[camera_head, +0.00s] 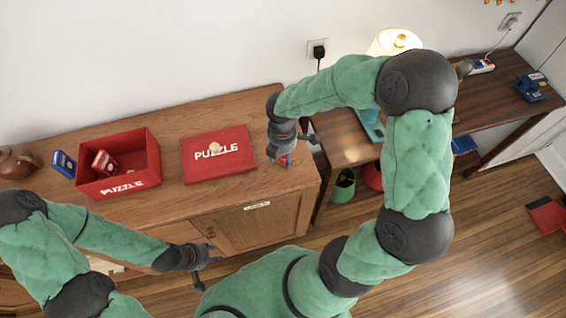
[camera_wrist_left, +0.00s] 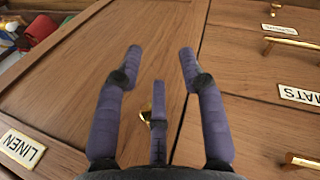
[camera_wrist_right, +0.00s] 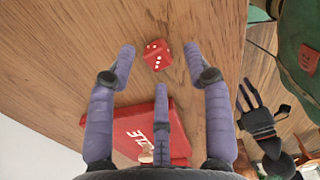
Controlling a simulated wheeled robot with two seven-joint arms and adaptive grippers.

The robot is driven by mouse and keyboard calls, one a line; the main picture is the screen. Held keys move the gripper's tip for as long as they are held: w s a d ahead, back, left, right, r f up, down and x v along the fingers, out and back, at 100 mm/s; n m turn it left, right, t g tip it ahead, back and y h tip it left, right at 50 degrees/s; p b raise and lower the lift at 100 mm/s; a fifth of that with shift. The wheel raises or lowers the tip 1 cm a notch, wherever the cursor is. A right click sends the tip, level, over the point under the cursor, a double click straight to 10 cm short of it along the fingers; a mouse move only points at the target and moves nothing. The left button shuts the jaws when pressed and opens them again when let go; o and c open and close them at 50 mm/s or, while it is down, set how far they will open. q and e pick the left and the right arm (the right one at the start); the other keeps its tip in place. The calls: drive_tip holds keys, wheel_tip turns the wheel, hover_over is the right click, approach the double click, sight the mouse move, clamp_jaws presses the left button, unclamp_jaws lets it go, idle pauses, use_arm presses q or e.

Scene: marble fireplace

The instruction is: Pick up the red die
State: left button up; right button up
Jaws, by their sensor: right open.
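The red die (camera_wrist_right: 157,56) with white pips lies on the wooden cabinet top in the right wrist view. In that view it sits between and slightly beyond the spread fingertips of my right gripper (camera_wrist_right: 160,62), which is open and empty. In the head view my right gripper (camera_head: 287,158) points down over the right end of the cabinet, and the die is mostly hidden there. My left gripper (camera_head: 214,258) is low in front of the cabinet doors. In the left wrist view (camera_wrist_left: 160,60) its fingers are apart, with nothing between them.
A red puzzle lid (camera_head: 238,168) with a beige knob lies left of my right gripper. Further left are an open red puzzle box (camera_head: 152,158), a blue box (camera_head: 64,163) and a brown teapot (camera_head: 14,163). A lower desk (camera_head: 345,137) with a lamp (camera_head: 394,41) stands to the right.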

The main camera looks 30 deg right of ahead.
drive_tip(key=shift+f, duration=0.95)
drive_tip(key=c, duration=0.8)
drive_tip(key=shift+o, duration=0.2)
drive_tip(key=shift+r, duration=0.15)
drive_tip(key=shift+r, duration=0.5)
wheel_tip(320, 180, up, 2)
drive_tip(key=shift+r+p, duration=0.15)
drive_tip(key=shift+p, duration=0.4)
drive_tip(key=s+a+r+p, duration=0.2)
drive_tip(key=s+a+r, duration=0.2)
drive_tip(key=s+a, duration=0.1)
drive_tip(key=s+a+r+p, duration=0.2)
drive_tip(key=s+a+r, duration=0.2)
drive_tip(key=s+r, duration=0.1)
drive_tip(key=shift+s+a+r+p, duration=0.1)
drive_tip(key=shift+a+r+p, duration=0.15)
drive_tip(key=shift+a+p, duration=0.1)
